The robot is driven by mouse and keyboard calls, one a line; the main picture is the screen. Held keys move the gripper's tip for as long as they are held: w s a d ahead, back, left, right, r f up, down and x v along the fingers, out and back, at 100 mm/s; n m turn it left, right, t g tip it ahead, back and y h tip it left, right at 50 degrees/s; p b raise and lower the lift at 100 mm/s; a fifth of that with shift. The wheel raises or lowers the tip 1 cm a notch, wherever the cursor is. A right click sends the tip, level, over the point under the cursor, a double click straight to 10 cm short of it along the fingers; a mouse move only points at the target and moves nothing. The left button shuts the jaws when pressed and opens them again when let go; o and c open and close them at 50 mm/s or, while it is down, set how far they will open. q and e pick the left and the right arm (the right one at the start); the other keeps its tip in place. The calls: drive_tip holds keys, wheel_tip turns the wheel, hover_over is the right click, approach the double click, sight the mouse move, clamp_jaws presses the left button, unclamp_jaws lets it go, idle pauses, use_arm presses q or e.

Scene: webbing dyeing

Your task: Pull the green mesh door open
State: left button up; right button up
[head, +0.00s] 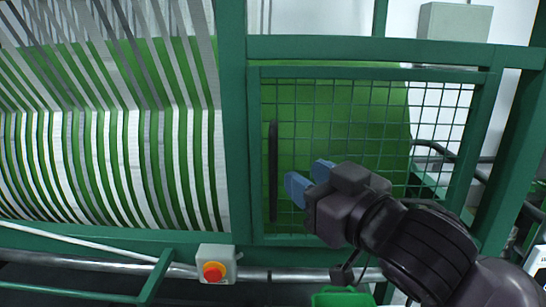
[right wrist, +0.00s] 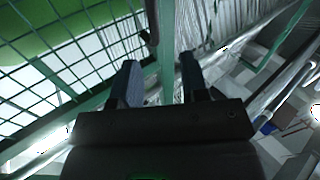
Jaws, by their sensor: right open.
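The green mesh door (head: 345,72) is in the middle and right of the head view, a green frame with wire grid, and looks closed in its surround. Its black upright bar handle (head: 273,172) is near the door's left edge. My right gripper (head: 309,178) is open and empty, with blue fingers, just right of the handle and in front of the mesh. In the right wrist view, the open fingers (right wrist: 160,78) point at a green upright, with the mesh (right wrist: 60,60) to the left. A dark bar end, likely the handle, shows beyond them. My left gripper is not in view.
White and grey webbing strips (head: 120,150) run over green rollers at the left. A grey box with a red emergency button (head: 213,271) sits below on a rail. A green post (head: 232,120) stands left of the door, and another post (head: 508,150) stands right.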

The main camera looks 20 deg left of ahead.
sight(276, 160)
drive_tip(key=shift+m+h, duration=0.4)
drive_tip(key=shift+m, duration=0.4)
drive_tip(key=x, duration=0.7)
drive_tip(key=p+x, duration=0.1)
drive_tip(key=x, duration=0.3)
drive_tip(key=shift+w+d+f, duration=0.2)
drive_tip(key=shift+d+f, duration=0.05)
drive_tip(key=shift+f, duration=0.15)
clamp_jaws()
